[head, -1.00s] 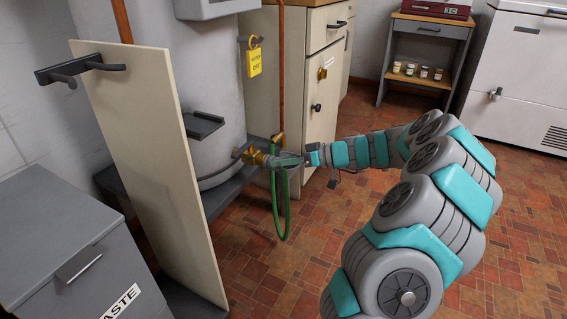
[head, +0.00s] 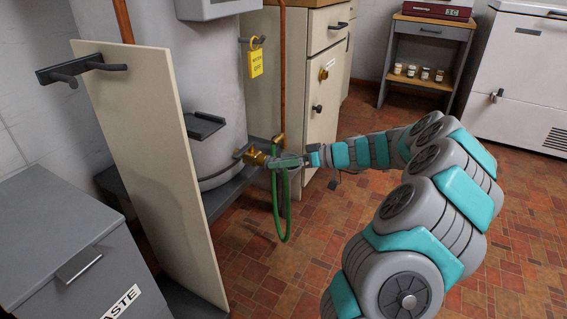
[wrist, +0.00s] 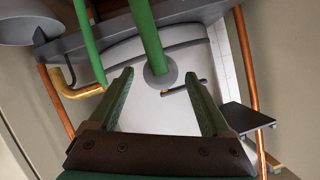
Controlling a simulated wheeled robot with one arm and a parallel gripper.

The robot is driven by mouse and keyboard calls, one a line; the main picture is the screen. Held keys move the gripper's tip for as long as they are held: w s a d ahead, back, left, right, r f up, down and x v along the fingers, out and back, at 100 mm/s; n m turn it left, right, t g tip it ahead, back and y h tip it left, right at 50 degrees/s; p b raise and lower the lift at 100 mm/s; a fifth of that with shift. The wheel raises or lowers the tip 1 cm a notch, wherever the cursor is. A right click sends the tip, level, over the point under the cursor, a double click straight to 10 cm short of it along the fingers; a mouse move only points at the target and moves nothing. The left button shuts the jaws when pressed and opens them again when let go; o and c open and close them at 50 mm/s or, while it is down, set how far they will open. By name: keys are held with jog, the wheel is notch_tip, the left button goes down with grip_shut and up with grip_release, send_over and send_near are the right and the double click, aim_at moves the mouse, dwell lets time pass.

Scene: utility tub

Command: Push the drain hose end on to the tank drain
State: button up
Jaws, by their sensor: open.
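The grey tank (head: 212,90) stands behind a leaning board, with the brass tank drain (head: 256,157) low on its right side. The green drain hose (head: 284,225) hangs in a loop below my gripper (head: 282,161), which is close to the drain. In the wrist view my gripper (wrist: 160,88) is open, with a finger on each side. The hose end (wrist: 158,75), a grey round collar, shows between the fingertips, apart from both. I cannot tell how far the collar is on the drain.
The pale board (head: 150,150) leans in front of the tank's left side. A grey waste bin (head: 65,235) stands at front left. Copper pipes run beside the tank, one with a yellow tag (head: 256,62) nearby. A cabinet (head: 315,90) stands behind my arm. The tiled floor is clear at right.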

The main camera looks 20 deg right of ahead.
jog(key=v, duration=0.7)
jog(key=shift+s+d+p, duration=0.25)
jog(key=shift+d+p, duration=0.05)
jog(key=shift+p, duration=0.05)
